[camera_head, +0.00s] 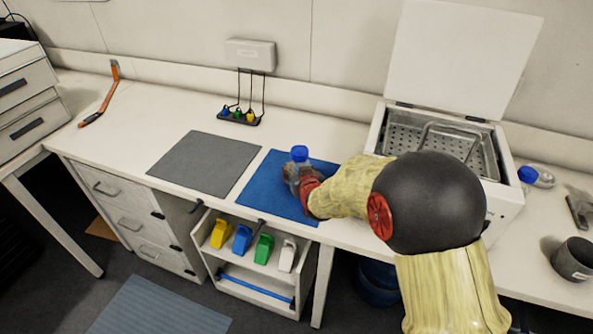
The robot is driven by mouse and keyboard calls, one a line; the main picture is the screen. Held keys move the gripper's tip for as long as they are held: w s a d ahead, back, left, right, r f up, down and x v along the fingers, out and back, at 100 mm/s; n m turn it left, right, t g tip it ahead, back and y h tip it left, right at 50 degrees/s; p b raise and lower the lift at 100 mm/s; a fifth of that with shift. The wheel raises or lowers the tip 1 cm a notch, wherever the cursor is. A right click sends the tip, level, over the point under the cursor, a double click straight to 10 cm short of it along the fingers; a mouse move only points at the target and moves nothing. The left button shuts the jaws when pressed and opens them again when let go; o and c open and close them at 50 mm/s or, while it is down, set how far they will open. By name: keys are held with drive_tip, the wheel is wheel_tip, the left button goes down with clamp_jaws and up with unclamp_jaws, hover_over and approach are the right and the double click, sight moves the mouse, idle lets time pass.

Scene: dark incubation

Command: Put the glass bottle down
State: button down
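The glass bottle shows mainly by its blue cap (300,153), upright over the right part of the blue mat (262,190). My gripper (297,176) is at the bottle's body, just below the cap, reaching in from the right. Its fingers and the clear glass blend together and are small here, so whether they press on the bottle is unclear. The bottle's base is hidden by the gripper, and I cannot tell whether it touches the mat. My arm covers the area right of the mat.
A grey mat (204,163) lies left of the blue one. An open-lidded bath (388,137) stands to the right. Another blue-capped bottle (527,174) lies beyond it, near a dark cup (574,260).

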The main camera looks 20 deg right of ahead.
drive_tip(key=shift+r, duration=0.2)
drive_tip(key=c, duration=1.6)
unclamp_jaws()
drive_tip(key=shift+f, duration=0.25)
drive_tip(key=o, duration=0.7)
drive_tip(key=shift+r, duration=0.1)
